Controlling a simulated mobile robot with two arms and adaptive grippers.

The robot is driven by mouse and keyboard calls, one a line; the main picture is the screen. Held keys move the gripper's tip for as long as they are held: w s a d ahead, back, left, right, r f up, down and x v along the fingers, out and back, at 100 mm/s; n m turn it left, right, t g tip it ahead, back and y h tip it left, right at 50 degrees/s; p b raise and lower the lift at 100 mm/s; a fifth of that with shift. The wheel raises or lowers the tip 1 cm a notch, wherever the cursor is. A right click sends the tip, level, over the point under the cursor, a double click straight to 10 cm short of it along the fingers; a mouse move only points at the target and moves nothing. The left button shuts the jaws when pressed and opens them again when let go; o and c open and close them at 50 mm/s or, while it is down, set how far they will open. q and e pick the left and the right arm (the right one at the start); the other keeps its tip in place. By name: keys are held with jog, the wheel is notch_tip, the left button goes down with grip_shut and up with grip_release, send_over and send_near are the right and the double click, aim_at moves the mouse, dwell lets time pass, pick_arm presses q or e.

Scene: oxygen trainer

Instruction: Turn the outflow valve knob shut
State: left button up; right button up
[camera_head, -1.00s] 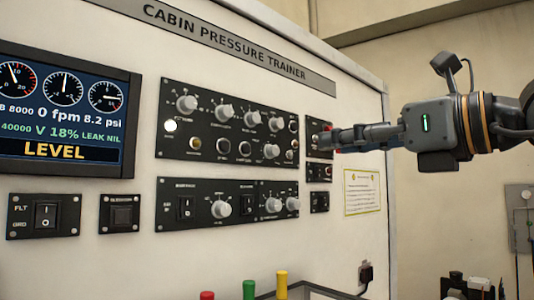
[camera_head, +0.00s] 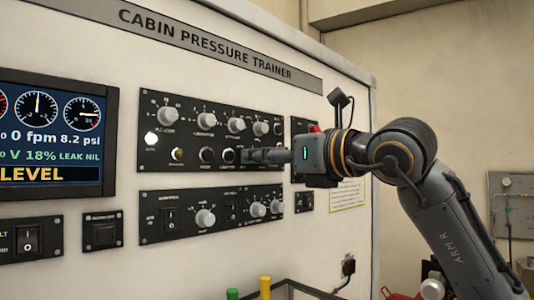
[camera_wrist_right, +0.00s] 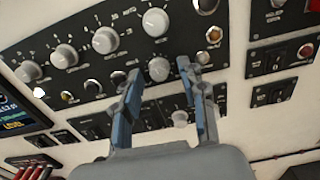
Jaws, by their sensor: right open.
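My right gripper (camera_head: 246,157) is in front of the upper black panel (camera_head: 148,107), at the right end of its lower row. It covers the grey knob there in the head view. In the wrist view its two fingers (camera_wrist_right: 158,72) are open and spread, with a round grey knob (camera_wrist_right: 158,69) between the fingertips. I cannot tell whether they touch it. The labels are too small to tell which knob is the outflow valve knob. The display (camera_head: 52,140) reads V 18%, 0 fpm and LEVEL. My left gripper is not in view.
A row of grey knobs, including one just above (camera_wrist_right: 155,22), sits close by. The lower panel (camera_head: 152,233) has more knobs and a switch. Small panels stand to the right. Green (camera_head: 232,294) and yellow (camera_head: 265,287) posts rise below. The wall between is bare.

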grip_shut()
jog(key=shift+n, duration=0.3)
jog(key=shift+n, duration=12.5)
